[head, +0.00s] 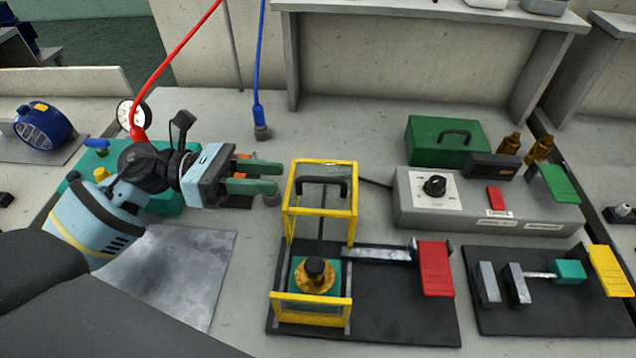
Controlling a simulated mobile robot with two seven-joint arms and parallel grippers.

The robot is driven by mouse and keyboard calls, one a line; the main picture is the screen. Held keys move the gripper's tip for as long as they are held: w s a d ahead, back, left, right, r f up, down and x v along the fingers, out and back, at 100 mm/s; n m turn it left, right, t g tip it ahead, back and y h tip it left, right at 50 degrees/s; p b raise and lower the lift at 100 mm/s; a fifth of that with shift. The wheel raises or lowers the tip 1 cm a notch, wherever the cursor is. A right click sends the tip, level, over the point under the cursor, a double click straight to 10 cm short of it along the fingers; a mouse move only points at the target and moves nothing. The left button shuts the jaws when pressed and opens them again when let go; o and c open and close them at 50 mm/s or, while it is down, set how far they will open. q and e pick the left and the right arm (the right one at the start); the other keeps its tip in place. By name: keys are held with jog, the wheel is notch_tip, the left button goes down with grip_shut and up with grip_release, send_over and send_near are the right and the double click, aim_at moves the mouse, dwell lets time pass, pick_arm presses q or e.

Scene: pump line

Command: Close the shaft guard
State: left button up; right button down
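The shaft guard is a yellow frame with clear panels. Its upper part (320,213) stands raised at the back, with a black handle (321,181). A lower yellow frame part (311,310) is at the front. Between them a brass-coloured shaft fitting with a black knob (315,272) on a green base is exposed. My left gripper (279,177) comes in from the left, its two green fingers apart with nothing between them. Its fingertips are just left of the raised frame; I cannot tell whether they touch it. My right gripper is out of view.
A red lever (435,268) shares the black baseplate (390,310) with the guard. A grey control box (480,200) and green toolbox (445,142) are behind right. A second black plate (545,315) is at right. Red and blue hoses rise behind my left gripper.

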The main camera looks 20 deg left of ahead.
aim_at(312, 177)
pick_arm(q)
jog(key=shift+w+d+r, duration=0.1)
jog(key=shift+d+r, duration=0.05)
jog(key=shift+d, duration=0.35)
jog(key=p+x, duration=0.2)
jog(key=x, duration=0.4)
jog(key=shift+a, duration=0.1)
jog(key=shift+w+d, duration=0.1)
jog(key=shift+d, duration=0.4)
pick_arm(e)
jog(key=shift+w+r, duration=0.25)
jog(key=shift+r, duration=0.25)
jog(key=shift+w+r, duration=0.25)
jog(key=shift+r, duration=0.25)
pick_arm(q)
grip_shut()
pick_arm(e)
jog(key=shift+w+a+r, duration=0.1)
